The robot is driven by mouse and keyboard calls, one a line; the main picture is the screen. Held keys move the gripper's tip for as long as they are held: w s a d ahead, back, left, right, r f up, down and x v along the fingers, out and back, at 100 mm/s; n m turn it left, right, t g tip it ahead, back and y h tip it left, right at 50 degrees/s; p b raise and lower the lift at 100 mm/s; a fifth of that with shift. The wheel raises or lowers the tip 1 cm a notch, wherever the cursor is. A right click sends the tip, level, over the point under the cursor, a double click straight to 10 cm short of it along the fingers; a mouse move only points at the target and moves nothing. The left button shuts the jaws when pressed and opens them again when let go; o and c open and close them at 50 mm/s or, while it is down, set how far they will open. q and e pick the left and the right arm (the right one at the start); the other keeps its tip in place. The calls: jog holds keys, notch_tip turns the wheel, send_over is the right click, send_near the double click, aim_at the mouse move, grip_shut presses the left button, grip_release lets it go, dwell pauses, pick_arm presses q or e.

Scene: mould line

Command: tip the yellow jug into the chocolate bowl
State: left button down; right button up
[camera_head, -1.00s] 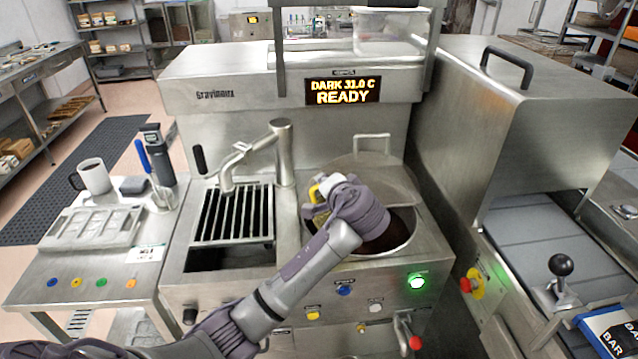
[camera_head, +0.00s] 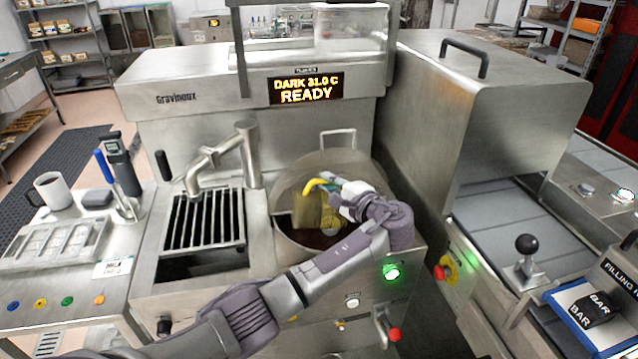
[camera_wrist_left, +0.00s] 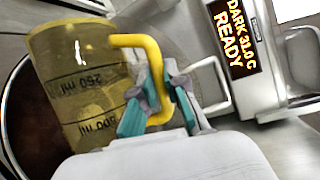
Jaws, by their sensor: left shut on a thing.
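The yellow jug (camera_head: 312,212) is above the chocolate bowl (camera_head: 290,243), which is set in the machine top and holds dark chocolate. My left gripper (camera_head: 340,190) is shut on the jug's yellow handle. In the left wrist view the translucent jug (camera_wrist_left: 85,75) shows volume marks, and the gripper's teal pads (camera_wrist_left: 155,105) close around the handle. The jug looks roughly upright or slightly tilted in the head view. Whether anything is inside it I cannot tell. The bowl's dark inside shows beside the jug in the wrist view. My right gripper is not in view.
The bowl's raised lid (camera_head: 330,168) stands behind the jug. A spout (camera_head: 215,165) hangs over a black grate (camera_head: 203,220) on the left. A tall steel housing (camera_head: 480,110) stands close on the right. A side table holds a mug (camera_head: 52,191) and a mould (camera_head: 50,243).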

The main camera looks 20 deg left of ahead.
pick_arm(q)
jog(key=shift+w+d+m+y+b, duration=0.2)
jog(key=shift+w+d+m, duration=0.15)
jog(key=shift+d, duration=0.15)
jog(key=shift+w+d+m+y+b, duration=0.25)
jog(key=shift+d+m, duration=0.1)
jog(key=shift+d, duration=0.15)
jog(key=shift+w+d+r+m+t+y+b, duration=0.1)
jog(key=shift+w+d+m+t+y+b, duration=0.1)
jog(key=shift+w+d+m+b, duration=0.3)
jog(key=shift+w+d+r+m+t+y+b, duration=0.1)
jog(key=shift+w+d+m+y+b, duration=0.1)
jog(key=shift+d+m, duration=0.45)
dwell(1.2)
dwell(0.8)
